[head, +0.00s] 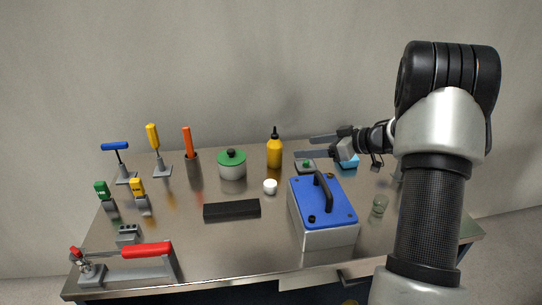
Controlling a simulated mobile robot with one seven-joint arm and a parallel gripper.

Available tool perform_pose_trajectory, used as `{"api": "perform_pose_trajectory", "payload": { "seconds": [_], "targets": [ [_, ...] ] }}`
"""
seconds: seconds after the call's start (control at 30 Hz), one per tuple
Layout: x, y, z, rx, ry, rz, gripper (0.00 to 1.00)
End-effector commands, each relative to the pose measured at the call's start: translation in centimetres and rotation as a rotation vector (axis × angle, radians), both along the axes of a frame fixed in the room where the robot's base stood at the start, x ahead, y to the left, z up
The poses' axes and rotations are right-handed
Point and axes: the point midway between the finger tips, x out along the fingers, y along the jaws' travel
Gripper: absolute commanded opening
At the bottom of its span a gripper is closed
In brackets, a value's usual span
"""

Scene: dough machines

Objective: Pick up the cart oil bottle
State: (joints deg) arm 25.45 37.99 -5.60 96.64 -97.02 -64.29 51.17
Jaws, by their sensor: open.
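A yellow bottle with a black pointed nozzle (274,152), which looks like the oil bottle, stands upright at the back middle of the metal table. My gripper (310,147) is to the right of the bottle, with its fingers pointing left toward it. The fingers are apart, with nothing visible between them. A gap shows between the fingertips and the bottle. The bottle is fully visible in the head view.
The metal table (180,225) carries a green-lidded pot (231,164) left of the bottle and a small white cap (270,186) in front of it. A blue-topped box with a handle (322,207) stands front right. A black bar (232,209) lies in the middle.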

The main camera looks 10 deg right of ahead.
Motion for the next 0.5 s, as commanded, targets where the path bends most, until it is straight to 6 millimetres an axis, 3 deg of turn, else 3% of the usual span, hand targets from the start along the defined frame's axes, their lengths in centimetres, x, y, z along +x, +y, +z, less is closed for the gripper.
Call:
{"api": "perform_pose_trajectory", "payload": {
  "seconds": [0.3, 0.5],
  "targets": [
    [4.6, 4.6, -3.3, -0.001, -0.002, 0.001, 0.63],
    [6.3, 6.3, -4.4, -0.001, -0.002, 0.000, 0.63]
  ]
}}
